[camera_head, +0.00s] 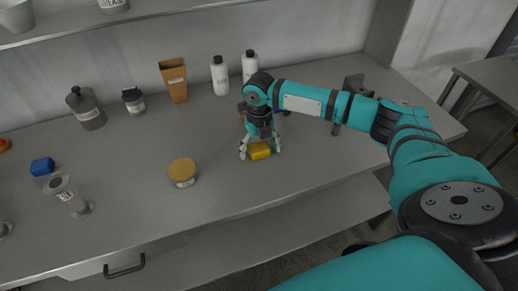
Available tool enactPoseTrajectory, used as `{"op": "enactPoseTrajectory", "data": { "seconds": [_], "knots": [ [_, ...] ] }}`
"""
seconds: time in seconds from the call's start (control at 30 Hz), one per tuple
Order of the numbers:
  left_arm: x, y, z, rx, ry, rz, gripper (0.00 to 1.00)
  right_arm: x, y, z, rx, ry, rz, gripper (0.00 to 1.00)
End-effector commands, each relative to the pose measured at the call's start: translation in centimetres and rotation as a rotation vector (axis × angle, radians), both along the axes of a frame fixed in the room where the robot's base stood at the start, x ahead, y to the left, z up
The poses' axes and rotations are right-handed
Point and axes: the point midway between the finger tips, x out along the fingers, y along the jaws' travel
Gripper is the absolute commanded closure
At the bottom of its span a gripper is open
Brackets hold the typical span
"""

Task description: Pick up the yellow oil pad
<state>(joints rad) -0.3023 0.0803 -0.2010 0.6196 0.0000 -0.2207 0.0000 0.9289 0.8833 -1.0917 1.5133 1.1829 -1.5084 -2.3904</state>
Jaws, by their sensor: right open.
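The yellow oil pad (260,151) is a small yellow block lying on the grey bench, right of the middle of the view. My right gripper (260,152) points down over it, with its fingers open on either side of the pad. The gripper body hides part of the area behind the pad. I cannot tell whether the fingers touch it. My left gripper does not show.
White bottles (219,75), a brown container (174,80) and a dark grey jug (86,108) stand at the back. The bench front is clear.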

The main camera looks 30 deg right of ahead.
Motion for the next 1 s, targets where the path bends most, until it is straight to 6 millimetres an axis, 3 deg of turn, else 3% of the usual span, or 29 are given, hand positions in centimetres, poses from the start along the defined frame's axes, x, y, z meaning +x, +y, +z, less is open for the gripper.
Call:
{"op": "enactPoseTrajectory", "data": {
  "seconds": [0.13, 0.5, 1.0],
  "knots": [
    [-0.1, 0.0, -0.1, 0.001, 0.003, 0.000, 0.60, 0.0, 0.0, 0.0, 0.000, 0.000, 0.000, 0.18],
    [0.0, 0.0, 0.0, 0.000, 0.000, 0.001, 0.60, 0.0, 0.0, 0.1, 0.000, -0.001, 0.000, 0.66],
    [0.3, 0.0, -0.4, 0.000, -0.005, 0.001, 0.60, 0.2, 0.1, 1.0, 0.001, -0.004, 0.000, 0.66]
  ]
}}
